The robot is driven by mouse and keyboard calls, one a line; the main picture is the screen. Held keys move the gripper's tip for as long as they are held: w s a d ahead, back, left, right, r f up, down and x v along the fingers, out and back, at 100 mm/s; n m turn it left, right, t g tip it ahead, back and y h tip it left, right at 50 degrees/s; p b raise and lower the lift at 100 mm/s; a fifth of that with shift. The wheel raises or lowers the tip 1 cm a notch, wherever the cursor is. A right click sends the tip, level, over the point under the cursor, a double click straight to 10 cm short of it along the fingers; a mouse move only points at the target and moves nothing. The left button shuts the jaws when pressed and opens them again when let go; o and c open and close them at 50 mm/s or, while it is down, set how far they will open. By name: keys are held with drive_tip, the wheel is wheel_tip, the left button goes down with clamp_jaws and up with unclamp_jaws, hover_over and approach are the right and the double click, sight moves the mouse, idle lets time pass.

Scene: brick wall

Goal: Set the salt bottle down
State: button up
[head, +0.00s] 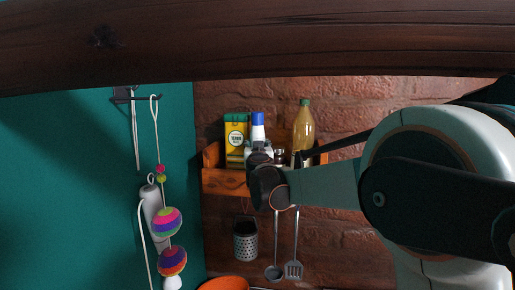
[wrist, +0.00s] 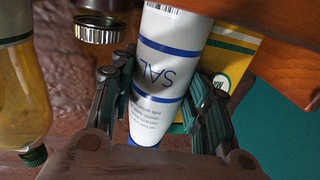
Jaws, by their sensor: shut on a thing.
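The salt bottle is a white cylinder with blue bands and a blue cap. In the wrist view the salt bottle (wrist: 168,75) stands between the two fingers of my gripper (wrist: 160,105), which is shut on it. In the head view the blue cap and white top of the salt bottle (head: 258,128) show above my gripper (head: 259,160), at the wooden wall shelf (head: 225,182). My gripper hides the lower part of the bottle there. I cannot tell whether its base touches the shelf.
A yellow-green box (head: 235,135) stands close left of the bottle on the shelf. An oil bottle (head: 303,128) and a small jar (head: 280,156) are to the right. A grater (head: 245,240), ladle (head: 274,271) and spatula (head: 294,268) hang below. A wooden beam (head: 250,45) crosses the top.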

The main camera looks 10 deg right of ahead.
drive_tip(key=shift+f, duration=0.15)
drive_tip(key=o, duration=1.4)
drive_tip(key=shift+c, duration=0.2)
